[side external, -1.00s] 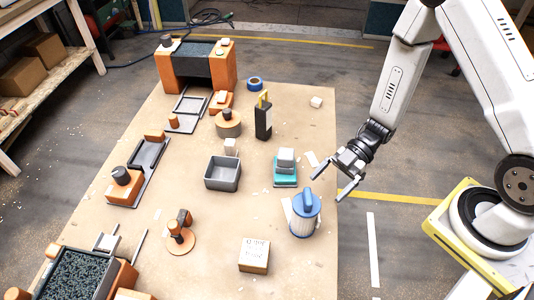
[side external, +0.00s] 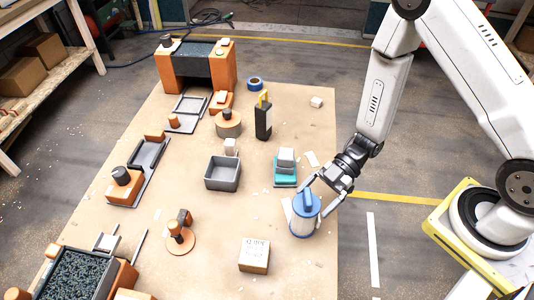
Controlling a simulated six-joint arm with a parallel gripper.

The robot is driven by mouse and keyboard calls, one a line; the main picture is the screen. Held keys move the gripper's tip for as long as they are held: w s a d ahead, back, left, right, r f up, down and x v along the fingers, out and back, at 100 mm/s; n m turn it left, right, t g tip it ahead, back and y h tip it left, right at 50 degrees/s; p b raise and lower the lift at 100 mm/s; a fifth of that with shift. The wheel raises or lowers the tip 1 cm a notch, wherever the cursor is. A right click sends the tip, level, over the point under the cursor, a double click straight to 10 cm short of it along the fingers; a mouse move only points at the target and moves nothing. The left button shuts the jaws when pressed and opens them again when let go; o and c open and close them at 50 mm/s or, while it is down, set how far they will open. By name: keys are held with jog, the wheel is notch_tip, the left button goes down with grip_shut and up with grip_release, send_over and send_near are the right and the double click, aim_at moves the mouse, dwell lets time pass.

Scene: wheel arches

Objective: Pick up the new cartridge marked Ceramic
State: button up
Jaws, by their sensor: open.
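A blue and white cylindrical cartridge (side external: 304,220) with a blue top handle stands upright near the right edge of the brown board. Any marking on it is too small to read. My gripper (side external: 315,196) is open, with its fingers at the upper right of the cartridge, close to its blue top. I cannot tell whether the fingers touch it or how far they reach around it.
A teal base with a grey block (side external: 285,168) stands just behind the cartridge. A box with lettering (side external: 254,256) lies in front, and an open grey bin (side external: 222,174) is to the left.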

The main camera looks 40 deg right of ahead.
aim_at(310, 195)
jog(key=shift+x, duration=1.65)
jog(key=shift+d, duration=0.1)
jog(key=c, duration=1)
jog(key=shift+c, duration=0.2)
jog(key=shift+r, duration=0.2)
jog(key=shift+r, duration=4.8)
